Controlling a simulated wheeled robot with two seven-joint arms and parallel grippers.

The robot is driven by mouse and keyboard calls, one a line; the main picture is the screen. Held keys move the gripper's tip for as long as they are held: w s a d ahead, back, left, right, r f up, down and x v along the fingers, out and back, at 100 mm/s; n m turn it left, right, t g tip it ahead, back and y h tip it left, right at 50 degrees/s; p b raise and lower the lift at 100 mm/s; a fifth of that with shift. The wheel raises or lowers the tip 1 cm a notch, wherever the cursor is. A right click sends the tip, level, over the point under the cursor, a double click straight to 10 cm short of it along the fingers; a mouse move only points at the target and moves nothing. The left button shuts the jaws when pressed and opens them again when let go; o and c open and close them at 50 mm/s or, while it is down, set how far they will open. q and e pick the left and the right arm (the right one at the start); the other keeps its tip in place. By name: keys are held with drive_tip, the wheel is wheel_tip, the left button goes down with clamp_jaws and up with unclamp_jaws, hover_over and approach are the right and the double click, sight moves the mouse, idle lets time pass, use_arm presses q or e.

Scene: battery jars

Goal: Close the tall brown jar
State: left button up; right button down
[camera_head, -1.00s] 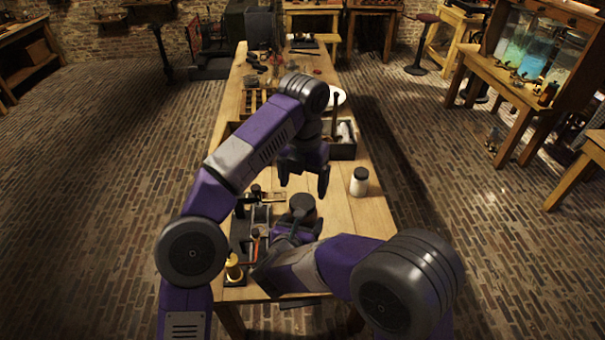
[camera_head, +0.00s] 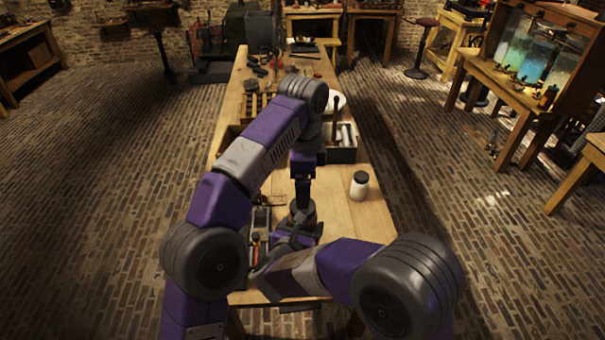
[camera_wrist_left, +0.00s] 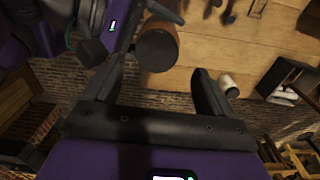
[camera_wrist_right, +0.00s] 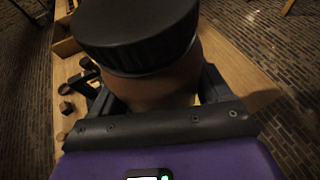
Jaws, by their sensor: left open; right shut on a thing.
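The tall brown jar (camera_head: 308,222) stands near the front of the table, mostly hidden by my arms in the head view. My right gripper (camera_head: 292,238) is shut on its body from the near side. In the right wrist view the jar's brown shoulder (camera_wrist_right: 165,88) shows under a wide black lid (camera_wrist_right: 138,30). I cannot tell whether the lid is fully tightened. My left gripper (camera_head: 302,205) is open and points down over the jar. In the left wrist view the jar (camera_wrist_left: 158,48) lies beyond the open fingers, nearer the left one.
A white jar with a black lid (camera_head: 359,185) stands to the right on the table. A dark tray (camera_head: 342,152) lies behind it. A dark rack (camera_head: 260,222) stands left of the brown jar. The tabletop (camera_head: 370,217) is bare at the right front.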

use_arm(q)
drive_tip(key=n, duration=0.4)
drive_tip(key=shift+r, duration=0.2)
drive_tip(key=n, duration=0.4)
drive_tip(key=shift+a+r, duration=0.1)
drive_tip(key=shift+r, duration=0.05)
drive_tip(key=n, duration=0.5)
drive_tip(key=shift+r+n, duration=0.3)
drive_tip(key=shift+n, duration=0.1)
drive_tip(key=n, duration=0.4)
drive_tip(key=shift+r, duration=0.2)
drive_tip(key=n, duration=0.3)
drive_tip(key=shift+r+n, duration=0.2)
drive_tip(key=shift+n, duration=0.1)
drive_tip(key=n, duration=0.4)
drive_tip(key=r+n, duration=0.1)
drive_tip(key=n, duration=0.1)
drive_tip(key=shift+s, duration=0.25)
drive_tip(key=shift+f, duration=0.15)
drive_tip(key=shift+f, duration=3.95)
drive_tip(key=shift+c, duration=0.3)
